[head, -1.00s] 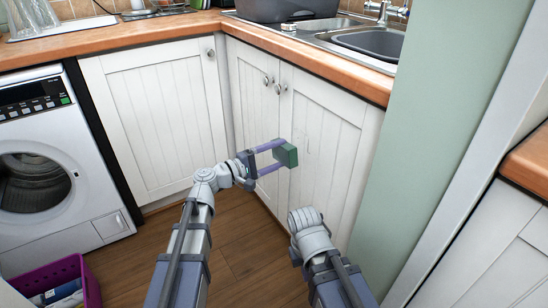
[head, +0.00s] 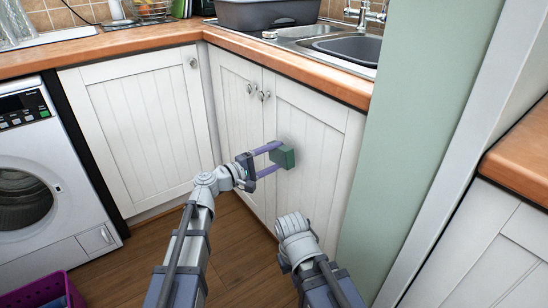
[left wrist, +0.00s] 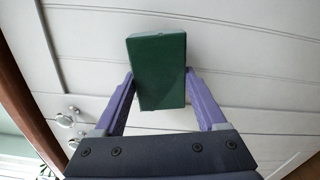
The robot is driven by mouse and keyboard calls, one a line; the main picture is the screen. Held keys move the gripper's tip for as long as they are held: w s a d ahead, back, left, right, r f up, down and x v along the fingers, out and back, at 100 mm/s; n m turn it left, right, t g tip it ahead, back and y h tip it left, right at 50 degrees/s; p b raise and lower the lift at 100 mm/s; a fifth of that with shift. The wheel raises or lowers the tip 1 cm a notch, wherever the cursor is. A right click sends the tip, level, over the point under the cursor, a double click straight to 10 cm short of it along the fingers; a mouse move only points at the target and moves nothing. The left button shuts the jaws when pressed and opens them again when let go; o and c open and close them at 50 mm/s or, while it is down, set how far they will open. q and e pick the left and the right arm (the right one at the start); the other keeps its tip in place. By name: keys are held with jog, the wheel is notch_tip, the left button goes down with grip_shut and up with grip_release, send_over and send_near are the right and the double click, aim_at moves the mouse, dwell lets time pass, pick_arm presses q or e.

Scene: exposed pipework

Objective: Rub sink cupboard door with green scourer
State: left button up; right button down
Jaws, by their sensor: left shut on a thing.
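The green scourer (head: 284,157) is a dark green block held between the purple fingers of my left gripper (head: 268,159). It is at the white sink cupboard door (head: 325,130), the right one of the pair under the sink, near that door's left side. In the left wrist view the scourer (left wrist: 157,72) sits between both fingers, with the white door boards (left wrist: 240,60) behind it. It looks against or very close to the door; I cannot tell contact for certain. My right arm shows at bottom centre, but its gripper fingers are not visible.
Door knobs (head: 264,95) stick out at the upper meeting edge of the sink doors. The wooden worktop (head: 300,70) overhangs above. A green wall end (head: 420,130) stands to the right. A washing machine (head: 25,170) and purple basket (head: 42,292) are at left. Floor is clear between.

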aim_at(284, 163)
pick_arm(q)
jog(key=shift+w+d, duration=0.4)
jog(key=shift+d, duration=0.15)
dwell(0.4)
jog(key=shift+s, duration=0.1)
jog(key=shift+s+d, duration=0.55)
jog(key=shift+s, duration=0.25)
jog(key=shift+s+d, duration=0.5)
jog(key=shift+s, duration=0.25)
jog(key=shift+d, duration=0.15)
jog(key=shift+w, duration=0.1)
jog(key=shift+w+a, duration=1.25)
jog(key=shift+w, duration=0.3)
